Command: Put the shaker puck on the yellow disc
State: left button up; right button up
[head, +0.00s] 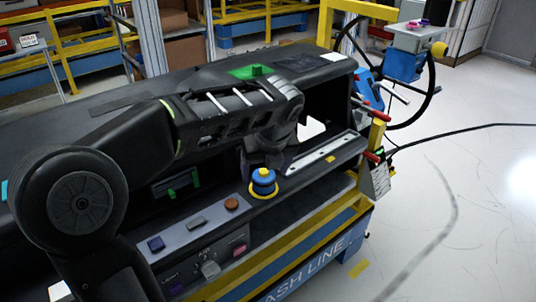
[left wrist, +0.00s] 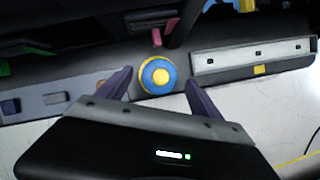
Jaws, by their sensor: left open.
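The shaker puck (head: 263,178) is a round blue piece with a yellow top centre. It sits upright on the yellow disc (head: 262,195), whose rim shows around its foot, on the dashboard's front ledge. In the left wrist view the puck (left wrist: 147,76) shows from above as a blue ring around a yellow centre. My left gripper (left wrist: 160,92) is open, with one dark finger on each side of the puck and gaps between; in the head view the gripper (head: 268,160) is just above and behind it. My right gripper is not in view.
A panel with several buttons (head: 195,225) lies left of the disc. A pale slotted rail (head: 322,153) lies to the right. Red-handled levers (head: 370,110) and a black steering wheel (head: 432,75) stand at the dashboard's right end. Open floor is beyond.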

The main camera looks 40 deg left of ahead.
pick_arm(q)
jog(key=v, duration=0.8)
dwell(0.5)
jog(key=w+d+f+n+h, duration=0.1)
jog(key=d+f+n, duration=0.3)
jog(key=f, duration=0.6)
jog(key=d+f+n+g+h, duration=0.1)
jog(key=d+f+n+h, duration=0.1)
jog(key=d+f, duration=0.65)
jog(key=w+d+f+n+h, duration=0.1)
jog(key=d+f+n, duration=0.25)
jog(key=f, duration=0.85)
jog(key=s+d+f+n+h, duration=0.1)
jog(key=s+d+f+n, duration=0.2)
jog(key=s+f+n, duration=0.3)
jog(key=s+d+f+n+h, duration=0.1)
jog(key=s+d+f+n, duration=0.3)
jog(key=s+f+n, duration=0.2)
jog(key=s+d+f+n+g+h, duration=0.1)
jog(key=s+d+f+n, duration=0.2)
jog(key=s+f+n, duration=0.3)
notch_tip(320, 180, down, 2)
jog(key=shift+s+f+h, duration=0.1)
jog(key=shift+s+h, duration=0.2)
jog(key=shift+s, duration=0.8)
